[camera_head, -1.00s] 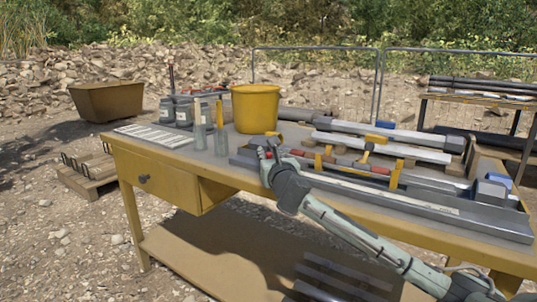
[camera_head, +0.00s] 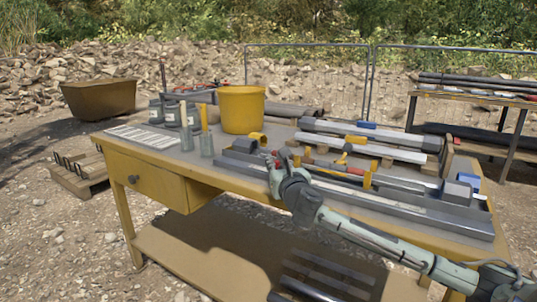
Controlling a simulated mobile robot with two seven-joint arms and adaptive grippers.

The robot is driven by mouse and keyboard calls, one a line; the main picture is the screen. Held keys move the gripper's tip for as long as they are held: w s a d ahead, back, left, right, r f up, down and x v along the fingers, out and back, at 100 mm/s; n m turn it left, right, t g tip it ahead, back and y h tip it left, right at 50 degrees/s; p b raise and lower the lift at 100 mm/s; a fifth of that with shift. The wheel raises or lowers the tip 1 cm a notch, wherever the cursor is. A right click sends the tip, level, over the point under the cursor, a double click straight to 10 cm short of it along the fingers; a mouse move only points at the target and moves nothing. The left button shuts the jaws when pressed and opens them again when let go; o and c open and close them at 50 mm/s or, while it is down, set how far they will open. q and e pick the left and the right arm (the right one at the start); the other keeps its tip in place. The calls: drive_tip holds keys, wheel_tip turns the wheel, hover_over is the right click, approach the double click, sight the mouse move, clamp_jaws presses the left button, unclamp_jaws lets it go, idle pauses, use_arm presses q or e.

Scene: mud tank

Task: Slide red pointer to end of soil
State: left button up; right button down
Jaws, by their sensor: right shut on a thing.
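My right gripper (camera_head: 272,163) is at the left part of a long grey tray (camera_head: 440,222) on the yellow workbench. It is shut on a small red piece, which I take to be the red pointer; the fingers hide most of it. A pale strip (camera_head: 385,207) runs along the tray to the right of the gripper. Soil inside the tray is too small and too hidden to make out. My left gripper is not in view.
A yellow bucket (camera_head: 242,112) and bottles (camera_head: 206,140) stand behind and left of the gripper. A rod with red bands and yellow clamps (camera_head: 367,180) lies close behind the tray. Grey tubes (camera_head: 370,133) lie further back. A blue-and-grey block (camera_head: 458,192) is at the right.

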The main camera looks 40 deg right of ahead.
drive_tip(key=shift+s, duration=0.15)
drive_tip(key=c, duration=1.4)
unclamp_jaws()
drive_tip(key=v, duration=1.1)
drive_tip(key=shift+s+a, duration=0.15)
drive_tip(key=shift+s, duration=0.25)
